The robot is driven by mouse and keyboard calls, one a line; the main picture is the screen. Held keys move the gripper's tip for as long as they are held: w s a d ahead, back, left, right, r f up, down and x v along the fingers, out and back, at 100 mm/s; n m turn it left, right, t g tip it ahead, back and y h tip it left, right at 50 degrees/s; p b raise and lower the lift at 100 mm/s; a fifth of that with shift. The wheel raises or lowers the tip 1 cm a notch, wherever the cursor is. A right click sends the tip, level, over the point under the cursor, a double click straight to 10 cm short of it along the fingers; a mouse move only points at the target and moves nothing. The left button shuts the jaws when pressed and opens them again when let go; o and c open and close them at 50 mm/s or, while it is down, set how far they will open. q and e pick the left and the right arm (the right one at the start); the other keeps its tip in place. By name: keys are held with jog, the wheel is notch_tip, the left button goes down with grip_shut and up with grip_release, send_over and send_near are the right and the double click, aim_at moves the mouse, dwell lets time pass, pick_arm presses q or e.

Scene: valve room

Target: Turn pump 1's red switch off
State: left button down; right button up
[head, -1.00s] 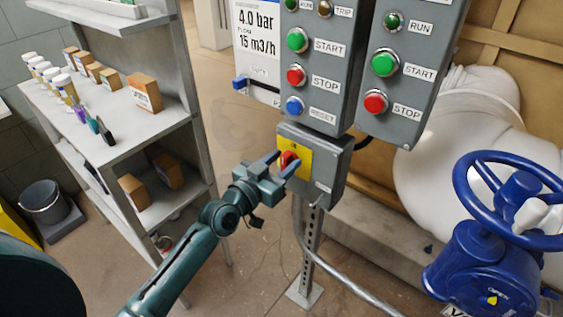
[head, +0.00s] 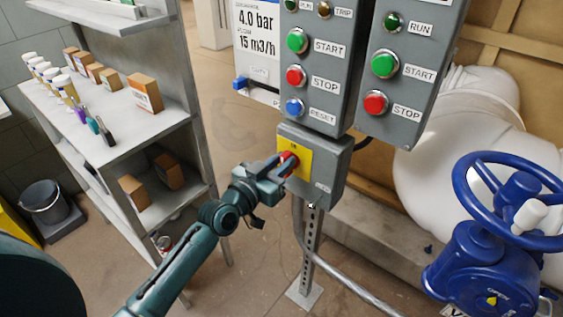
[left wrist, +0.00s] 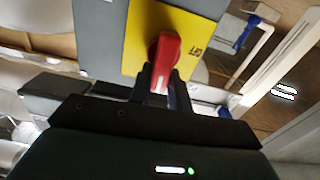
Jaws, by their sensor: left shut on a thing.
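The red switch (head: 289,161) sits on a yellow plate (head: 304,162) on the front of a small grey box (head: 330,172) on a post. My left gripper (head: 281,168) is at the switch, shut on its handle. In the left wrist view the red switch (left wrist: 164,58) stands between the two dark fingers (left wrist: 160,85), on the yellow plate (left wrist: 138,35). Its handle has a white mark and is slightly tilted in that view. Part of the lettering on the plate shows beside it. My right gripper is not in view.
Grey panels with START (head: 298,40), STOP (head: 296,75) and RESET (head: 294,107) buttons hang just above the box. A blue handwheel valve (head: 482,262) stands at the right. A shelf (head: 140,132) with bottles and boxes is at the left. A conduit (head: 345,277) runs below.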

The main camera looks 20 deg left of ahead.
pick_arm(q)
jog(key=shift+a+n, duration=0.2)
jog(key=shift+n, duration=0.9)
jog(key=shift+w+a+f+n, duration=0.1)
jog(key=shift+a+f+n, duration=0.2)
jog(key=shift+n, duration=2.25)
jog(key=shift+w+a+f+n, duration=0.15)
jog(key=shift+f+n, duration=0.15)
jog(key=shift+n, duration=2.2)
jog(key=shift+w+a+f+n, duration=0.1)
jog(key=shift+a+f+n, duration=0.2)
jog(key=shift+n, duration=2.25)
jog(key=shift+d, duration=0.1)
jog(key=c, duration=1.3)
grip_release()
jog(key=shift+s+f, duration=0.1)
